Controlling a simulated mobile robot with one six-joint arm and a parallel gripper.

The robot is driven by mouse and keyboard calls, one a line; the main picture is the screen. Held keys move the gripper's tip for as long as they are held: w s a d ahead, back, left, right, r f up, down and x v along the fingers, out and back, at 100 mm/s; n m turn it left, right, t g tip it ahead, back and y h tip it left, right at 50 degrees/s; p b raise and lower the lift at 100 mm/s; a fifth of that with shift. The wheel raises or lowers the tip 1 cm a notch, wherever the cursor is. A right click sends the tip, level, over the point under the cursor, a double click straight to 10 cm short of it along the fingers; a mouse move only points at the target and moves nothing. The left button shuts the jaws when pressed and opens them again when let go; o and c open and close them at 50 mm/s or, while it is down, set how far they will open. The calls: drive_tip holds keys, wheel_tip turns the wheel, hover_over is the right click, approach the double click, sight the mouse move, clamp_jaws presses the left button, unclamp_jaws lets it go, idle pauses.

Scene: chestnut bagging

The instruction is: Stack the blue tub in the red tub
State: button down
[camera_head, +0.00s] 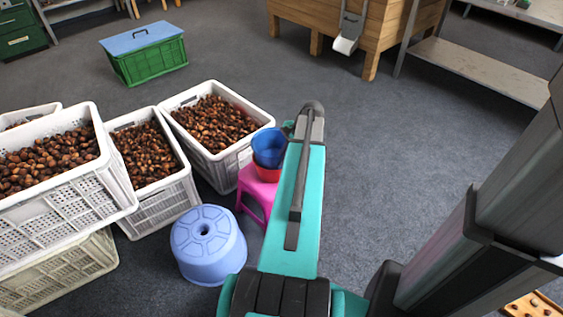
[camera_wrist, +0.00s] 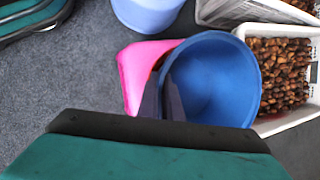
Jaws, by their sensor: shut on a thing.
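The blue tub (camera_head: 268,144) is upright over the red tub (camera_head: 266,173), which stands on a pink stool (camera_head: 250,187). The blue tub's lower part overlaps the red tub in the head view; I cannot tell how deep it sits inside or whether they touch. In the wrist view the open blue tub (camera_wrist: 215,80) hides nearly all of the red tub. My gripper (camera_wrist: 163,92) is shut on the blue tub's rim, one dark finger on each side of the wall. In the head view my arm hides most of the gripper.
White crates of chestnuts (camera_head: 262,103) stand left of and behind the stool. An upturned light-blue bucket (camera_head: 208,247) is at front left. A green crate with a blue lid (camera_head: 150,66) and a wooden bin (camera_head: 330,30) stand farther back. Floor to the right is clear.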

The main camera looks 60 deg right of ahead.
drive_tip(key=shift+f, duration=0.9)
drive_tip(key=c, duration=1.9)
unclamp_jaws()
drive_tip(key=shift+c, duration=0.2)
drive_tip(key=shift+r, duration=0.45)
drive_tip(key=p+v, duration=0.3)
drive_tip(key=v, duration=0.9)
drive_tip(key=shift+r, duration=0.2)
drive_tip(key=shift+w+a, duration=0.1)
